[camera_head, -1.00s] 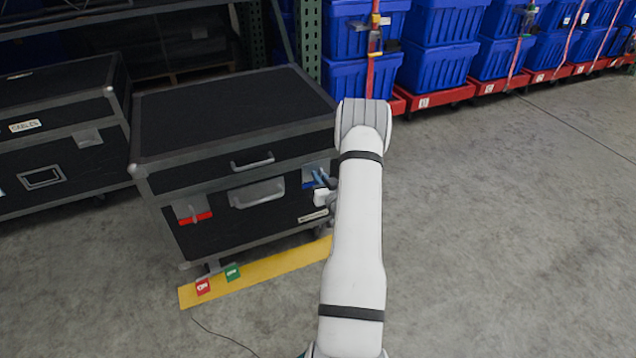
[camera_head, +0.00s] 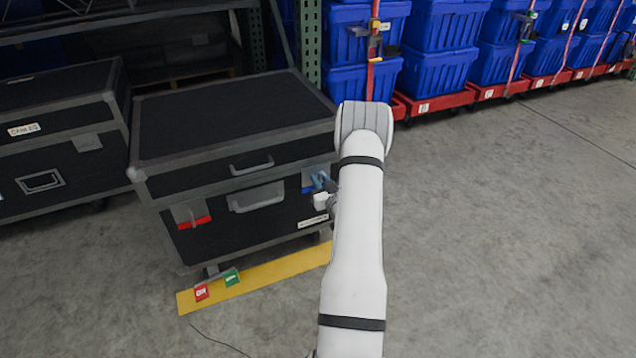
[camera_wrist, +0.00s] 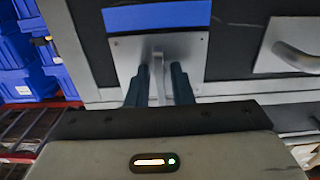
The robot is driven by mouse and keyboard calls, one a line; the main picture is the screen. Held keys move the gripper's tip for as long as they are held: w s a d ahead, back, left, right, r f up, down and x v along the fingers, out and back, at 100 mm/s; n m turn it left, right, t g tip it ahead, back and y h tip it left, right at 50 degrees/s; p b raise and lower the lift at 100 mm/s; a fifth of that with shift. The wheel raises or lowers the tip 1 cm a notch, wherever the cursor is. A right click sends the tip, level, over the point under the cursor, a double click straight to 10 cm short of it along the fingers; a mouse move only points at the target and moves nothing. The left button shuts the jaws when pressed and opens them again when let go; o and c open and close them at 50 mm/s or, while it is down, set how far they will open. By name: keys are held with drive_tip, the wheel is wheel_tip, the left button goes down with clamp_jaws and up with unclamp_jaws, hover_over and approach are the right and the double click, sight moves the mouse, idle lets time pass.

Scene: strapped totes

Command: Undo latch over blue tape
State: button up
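The black flight case (camera_head: 215,175) stands on the floor with its front towards me. Its right latch (camera_head: 315,172) is a metal plate with blue tape (camera_head: 308,190) just below it in the head view. In the wrist view the blue tape (camera_wrist: 157,15) appears above the latch plate (camera_wrist: 195,50), and the latch lever (camera_wrist: 157,82) stands out from the plate. My gripper (camera_wrist: 160,80) has one dark finger on each side of the lever, with narrow gaps showing. Finger contact with the plate is unclear. My gripper also shows in the head view (camera_head: 325,183), partly hidden by my arm.
A left latch with red tape (camera_head: 195,222) is on the same case front. A recessed handle (camera_head: 256,196) sits between the latches. A yellow floor strip (camera_head: 262,273) bears red and green tags. Another case (camera_head: 50,150) stands left; strapped blue totes (camera_head: 440,70) stand behind. The right floor is clear.

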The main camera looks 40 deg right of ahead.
drive_tip(key=shift+o, duration=0.8)
drive_tip(key=shift+f, duration=0.15)
drive_tip(key=shift+s, duration=0.1)
drive_tip(key=p+v, duration=0.2)
drive_tip(key=v, duration=0.5)
drive_tip(key=shift+s, duration=0.35)
drive_tip(key=shift+a, duration=0.1)
